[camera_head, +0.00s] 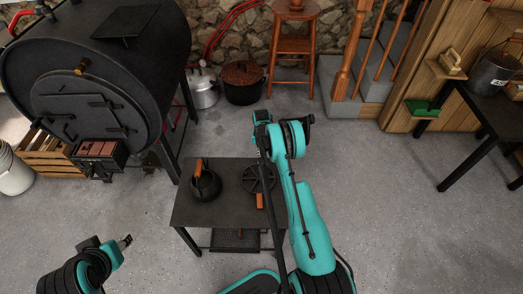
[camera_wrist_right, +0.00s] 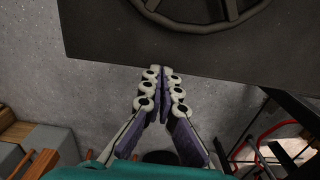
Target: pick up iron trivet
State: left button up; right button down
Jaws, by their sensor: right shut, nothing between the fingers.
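The iron trivet (camera_head: 249,184) is a dark round spoked piece lying flat on a small black table (camera_head: 225,218). An orange-brown handle (camera_head: 259,200) shows at its near side. My right arm partly covers its right side in the head view. In the right wrist view part of the trivet's ring (camera_wrist_right: 190,22) shows at the top, on the table. My right gripper (camera_wrist_right: 161,72) is shut and empty, just off the table's edge over the floor, apart from the trivet. My left gripper (camera_head: 126,241) is at the lower left, away from the table; its jaw opening is unclear.
A black pot (camera_head: 207,187) with an orange-brown handle stands left of the trivet on the table. The barrel stove (camera_head: 75,65) is at the upper left. A stool (camera_head: 294,45), a dark lidded pot (camera_head: 243,83) and a grey kettle (camera_head: 203,88) stand behind.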

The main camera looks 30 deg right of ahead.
aim_at(260, 170)
jog(key=s, duration=0.1)
jog(key=s+a, duration=0.1)
jog(key=s+a+b, duration=0.1)
jog(key=shift+a+r, duration=0.1)
jog(key=shift+r, duration=0.15)
jog(key=shift+s, duration=0.1)
jog(key=s+a, duration=0.1)
jog(key=s, duration=0.1)
jog(key=s+a, duration=0.2)
jog(key=shift+s, duration=0.25)
